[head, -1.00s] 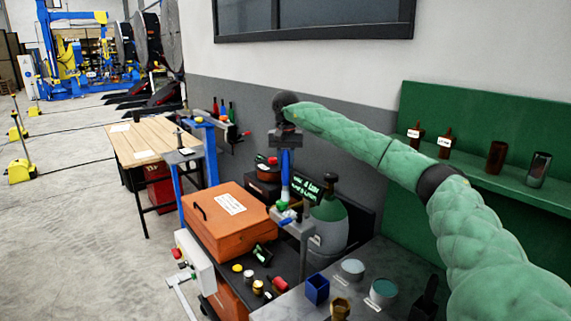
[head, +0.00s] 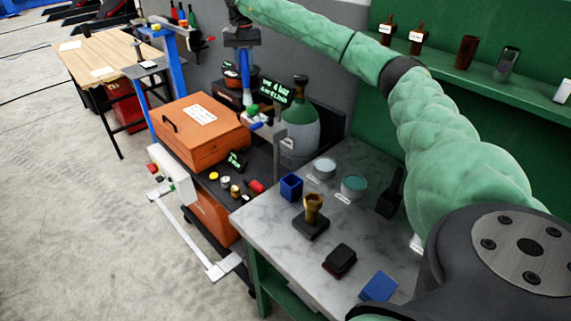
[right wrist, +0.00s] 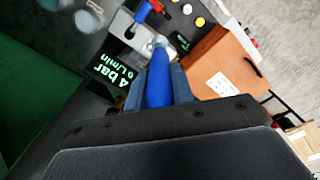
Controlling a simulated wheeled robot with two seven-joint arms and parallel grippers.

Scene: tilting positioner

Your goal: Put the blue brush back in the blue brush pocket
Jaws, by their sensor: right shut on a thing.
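My right gripper (head: 245,60) is at the top of the head view, at the end of the green-sleeved arm, above the cart with the orange case. It is shut on the blue brush (right wrist: 158,82), which points away from the wrist camera with a grey part near its far end. In the head view the brush (head: 246,78) shows as a narrow blue upright shape below the gripper. A small open dark-blue box (head: 291,186), which looks like the blue brush pocket, stands on the grey table, well apart from the brush. My left gripper is out of view.
The grey table (head: 275,225) also holds two round tins, a brass-topped stamp-like thing (head: 313,207), a black-and-red pad (head: 340,260) and a blue block (head: 378,287). A gas cylinder (head: 300,130) and a green-lettered display (head: 275,91) stand near the brush.

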